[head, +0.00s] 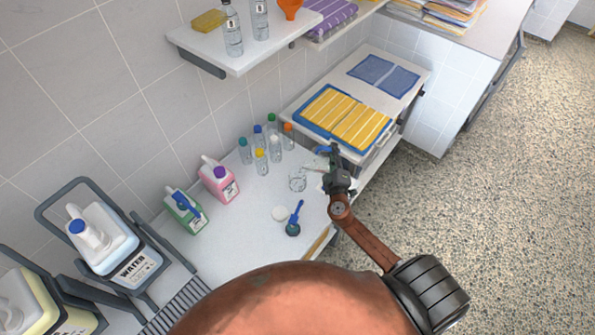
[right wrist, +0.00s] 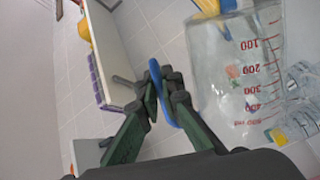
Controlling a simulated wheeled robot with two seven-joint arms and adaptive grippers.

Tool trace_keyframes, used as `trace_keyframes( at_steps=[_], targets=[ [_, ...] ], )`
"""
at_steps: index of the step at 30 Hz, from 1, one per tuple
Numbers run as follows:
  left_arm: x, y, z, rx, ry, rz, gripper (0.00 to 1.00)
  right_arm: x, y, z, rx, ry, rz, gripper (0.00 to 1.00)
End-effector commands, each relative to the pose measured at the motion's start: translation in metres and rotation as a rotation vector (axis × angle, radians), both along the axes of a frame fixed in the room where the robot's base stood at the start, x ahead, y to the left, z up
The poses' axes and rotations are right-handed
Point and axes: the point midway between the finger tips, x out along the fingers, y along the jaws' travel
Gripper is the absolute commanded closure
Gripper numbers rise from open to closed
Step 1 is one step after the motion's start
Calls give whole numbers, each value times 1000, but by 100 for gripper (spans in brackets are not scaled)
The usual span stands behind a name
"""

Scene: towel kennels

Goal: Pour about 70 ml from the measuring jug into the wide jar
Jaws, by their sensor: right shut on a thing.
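My right gripper (head: 328,152) is shut on the blue handle (right wrist: 157,82) of the measuring jug. The jug (right wrist: 225,85) is clear with a red scale from 100 to 500 ml and fills the right of the right wrist view. In the head view it is faint, held just left of my gripper over the counter. The wide jar (head: 297,183) is clear glass and stands on the counter, a little below and left of the jug in the picture. I cannot tell the liquid level in either one. My left gripper is out of view.
Several small capped bottles (head: 261,160) stand behind the jar. A pink jug (head: 218,180) and a green jug (head: 184,212) stand to the left. A white disc (head: 279,214) and a blue-handled tool (head: 295,218) lie in front. Folded yellow towels (head: 345,118) lie behind. A shelf (head: 240,55) overhangs the back.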

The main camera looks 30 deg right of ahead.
Motion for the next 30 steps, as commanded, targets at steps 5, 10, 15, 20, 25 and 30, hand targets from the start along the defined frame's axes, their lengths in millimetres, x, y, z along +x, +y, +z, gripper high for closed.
trace_keyframes(
  at_steps=[5, 10, 15, 20, 25, 30],
  targets=[
    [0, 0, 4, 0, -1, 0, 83, 1, 1, 3, -10, 3, 0, 100],
    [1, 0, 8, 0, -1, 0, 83, 1, 2, 5, -20, 7, 1, 100],
    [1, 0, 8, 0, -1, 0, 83, 2, 2, 4, -26, 11, 1, 100],
    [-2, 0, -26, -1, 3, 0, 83, -3, -5, -15, 44, -26, 1, 100],
    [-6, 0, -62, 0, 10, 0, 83, -8, -15, -30, 148, -79, 0, 100],
    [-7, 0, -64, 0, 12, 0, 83, -9, -18, -24, 177, -96, 0, 100]
  ],
)
